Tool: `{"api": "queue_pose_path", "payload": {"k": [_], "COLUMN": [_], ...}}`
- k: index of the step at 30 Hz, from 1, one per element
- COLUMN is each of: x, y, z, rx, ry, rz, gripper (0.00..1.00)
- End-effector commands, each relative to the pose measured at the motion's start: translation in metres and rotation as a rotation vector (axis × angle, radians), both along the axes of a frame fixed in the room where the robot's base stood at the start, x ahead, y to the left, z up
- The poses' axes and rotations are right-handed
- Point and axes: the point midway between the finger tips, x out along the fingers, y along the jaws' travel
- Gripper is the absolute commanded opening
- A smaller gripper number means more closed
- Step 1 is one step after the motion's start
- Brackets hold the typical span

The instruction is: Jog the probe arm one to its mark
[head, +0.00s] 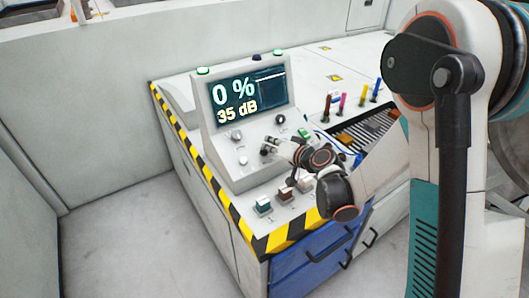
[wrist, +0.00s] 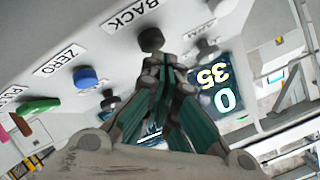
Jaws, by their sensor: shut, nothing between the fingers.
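A sloped grey console (head: 243,165) carries a screen (head: 248,97) reading "0 %" and "35 dB"; the screen also shows upside down in the wrist view (wrist: 217,88). My gripper (head: 272,147) is at the console's front face, below the screen. In the wrist view my gripper (wrist: 163,62) is shut and empty, its tips close to a black round knob (wrist: 150,39) beside the label BACK (wrist: 132,16). I cannot tell whether they touch. A blue button (wrist: 86,77) sits by the label ZERO (wrist: 60,60). I cannot make out probe arm one or its mark.
A green button (wrist: 38,106) lies past the blue one. Several small switches (head: 264,204) stand on the ledge below the console. Coloured upright pegs (head: 343,101) stand on the bench behind. Blue drawers (head: 318,258) with handles are below; open floor (head: 130,235) is at left.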

Motion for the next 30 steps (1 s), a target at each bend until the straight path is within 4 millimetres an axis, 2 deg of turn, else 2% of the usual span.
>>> {"api": "queue_pose_path", "payload": {"k": [30], "x": [0.0025], "y": [0.0017], "z": [-0.0063], "rx": [0.0], "ry": [0.0], "rz": [0.0], "gripper": [0.0]}}
